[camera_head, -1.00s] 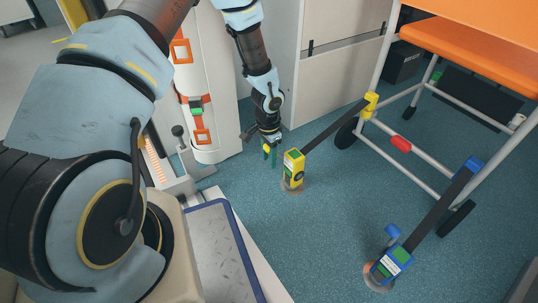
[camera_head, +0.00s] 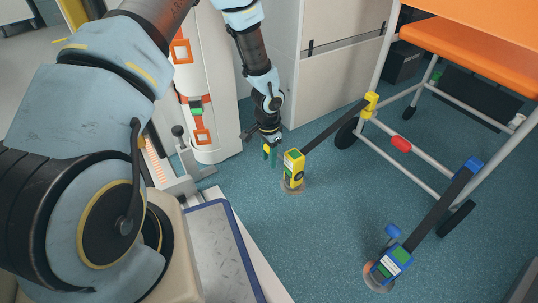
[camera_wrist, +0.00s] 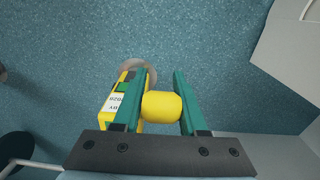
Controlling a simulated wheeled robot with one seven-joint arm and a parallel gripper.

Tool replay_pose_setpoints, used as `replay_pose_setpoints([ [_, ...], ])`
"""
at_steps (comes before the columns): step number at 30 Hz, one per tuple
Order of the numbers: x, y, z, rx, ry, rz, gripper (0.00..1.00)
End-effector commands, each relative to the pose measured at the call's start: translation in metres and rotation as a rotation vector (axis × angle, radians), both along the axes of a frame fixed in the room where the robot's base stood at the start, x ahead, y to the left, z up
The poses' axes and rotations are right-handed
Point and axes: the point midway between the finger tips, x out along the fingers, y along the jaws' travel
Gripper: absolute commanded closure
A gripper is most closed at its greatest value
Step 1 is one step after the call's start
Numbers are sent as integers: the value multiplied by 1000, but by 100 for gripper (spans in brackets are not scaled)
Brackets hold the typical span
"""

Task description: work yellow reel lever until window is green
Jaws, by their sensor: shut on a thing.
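The yellow reel (camera_head: 293,172) stands on a round floor anchor in the head view, with a dark strap (camera_head: 335,126) running up to the cart. A green patch shows on its top; I cannot tell whether that is the window. In the wrist view the reel (camera_wrist: 112,102) is beside my left finger, with a white label and a dark green patch. My gripper (camera_head: 269,154) is just left of the reel. In the wrist view its green fingers (camera_wrist: 161,98) are shut on the yellow lever's rounded end (camera_wrist: 161,108). The lever's arm is hidden.
An orange-topped wheeled cart (camera_head: 480,50) stands at the right. A blue reel (camera_head: 390,263) with its own strap (camera_head: 437,209) is at the lower right. A pale cabinet (camera_head: 330,75) stands behind my gripper. Blue floor is clear between the two reels.

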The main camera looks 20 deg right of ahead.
Motion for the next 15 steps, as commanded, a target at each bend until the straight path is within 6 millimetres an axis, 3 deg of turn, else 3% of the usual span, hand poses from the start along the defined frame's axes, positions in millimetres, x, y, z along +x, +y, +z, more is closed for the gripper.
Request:
replay_pose_setpoints([
  [15, 1, -5, 10, 72, 14, -4, 100],
])
